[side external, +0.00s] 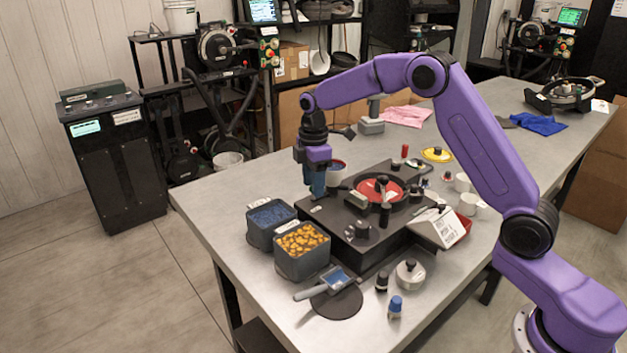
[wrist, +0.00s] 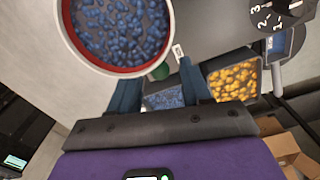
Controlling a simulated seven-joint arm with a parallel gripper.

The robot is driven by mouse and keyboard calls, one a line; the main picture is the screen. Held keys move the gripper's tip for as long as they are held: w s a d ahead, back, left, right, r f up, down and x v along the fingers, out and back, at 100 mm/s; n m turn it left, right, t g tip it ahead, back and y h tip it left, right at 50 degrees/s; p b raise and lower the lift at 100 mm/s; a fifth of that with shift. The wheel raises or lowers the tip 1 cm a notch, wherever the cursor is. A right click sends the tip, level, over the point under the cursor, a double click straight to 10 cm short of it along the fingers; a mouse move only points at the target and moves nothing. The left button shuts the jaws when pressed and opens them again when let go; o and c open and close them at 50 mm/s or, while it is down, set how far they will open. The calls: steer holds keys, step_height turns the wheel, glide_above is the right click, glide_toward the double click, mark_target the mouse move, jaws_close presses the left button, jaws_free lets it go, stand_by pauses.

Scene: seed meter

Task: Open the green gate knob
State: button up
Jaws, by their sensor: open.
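The green gate knob (wrist: 160,71) shows in the wrist view as a small rounded green piece at the lower rim of a white, red-edged hopper (wrist: 168,12) of blue seeds. My gripper (wrist: 158,78) is open, with one blue finger on each side of the knob. I cannot tell whether either finger touches it. In the side view my gripper (side external: 318,184) points down at the back left corner of the dark seed meter base (side external: 330,220), beside the hopper (side external: 337,178). The knob is hidden there.
Bins of blue seeds (side external: 271,216) and orange seeds (side external: 302,241) stand at the base's left front. A red disc (side external: 372,188) and black knobs sit on the base. The table's left side is clear.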

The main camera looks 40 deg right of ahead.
jaws_close()
steer(key=shift+a, duration=1.1)
jaws_free()
steer(key=shift+r, duration=0.15)
step_height(320, 180, up, 17)
